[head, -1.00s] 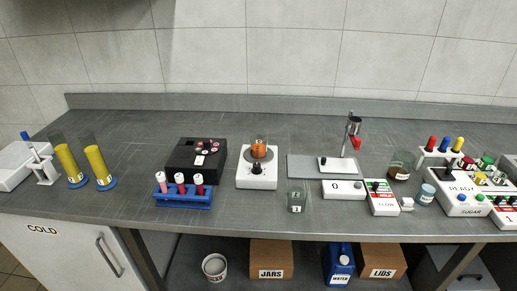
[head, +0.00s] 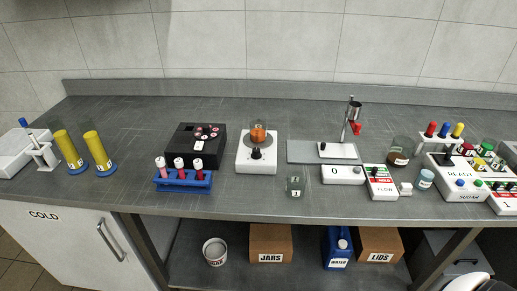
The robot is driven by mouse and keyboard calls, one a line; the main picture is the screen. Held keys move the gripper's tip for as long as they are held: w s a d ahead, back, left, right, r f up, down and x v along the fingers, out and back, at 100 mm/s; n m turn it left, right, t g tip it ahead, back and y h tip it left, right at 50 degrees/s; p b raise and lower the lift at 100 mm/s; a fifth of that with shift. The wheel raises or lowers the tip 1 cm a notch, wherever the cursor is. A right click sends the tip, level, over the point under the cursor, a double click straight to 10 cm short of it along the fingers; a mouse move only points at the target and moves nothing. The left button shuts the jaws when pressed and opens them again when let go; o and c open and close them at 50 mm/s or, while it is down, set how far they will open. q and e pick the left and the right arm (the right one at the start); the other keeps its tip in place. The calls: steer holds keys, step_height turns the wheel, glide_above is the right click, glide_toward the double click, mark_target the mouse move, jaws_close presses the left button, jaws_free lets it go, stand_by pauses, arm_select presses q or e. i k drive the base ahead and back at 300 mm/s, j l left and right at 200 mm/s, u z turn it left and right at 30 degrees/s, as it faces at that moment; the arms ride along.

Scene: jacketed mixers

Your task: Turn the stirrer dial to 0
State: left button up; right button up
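The stirrer (head: 257,163) is a white box with a dark round plate on top, standing mid-bench in the head view. Its dial (head: 256,153) is a small black knob on the front part of the box. The dial's setting is too small to read. A glass beaker with orange liquid (head: 258,133) stands on the plate, behind the dial. Neither of my grippers shows in the head view, and nothing touches the dial.
A blue rack (head: 184,181) with red-filled, capped tubes and a black block (head: 196,146) stand left of the stirrer. A small glass jar (head: 295,187) stands to its front right. A grey stand plate (head: 322,152) and white scale (head: 343,174) lie further right.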

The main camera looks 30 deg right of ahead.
mark_target(256, 154)
steer(key=l+z, duration=0.2)
steer(key=l, duration=0.65)
steer(key=i+l+z, duration=0.2)
steer(key=l, duration=0.6)
steer(key=k, duration=0.05)
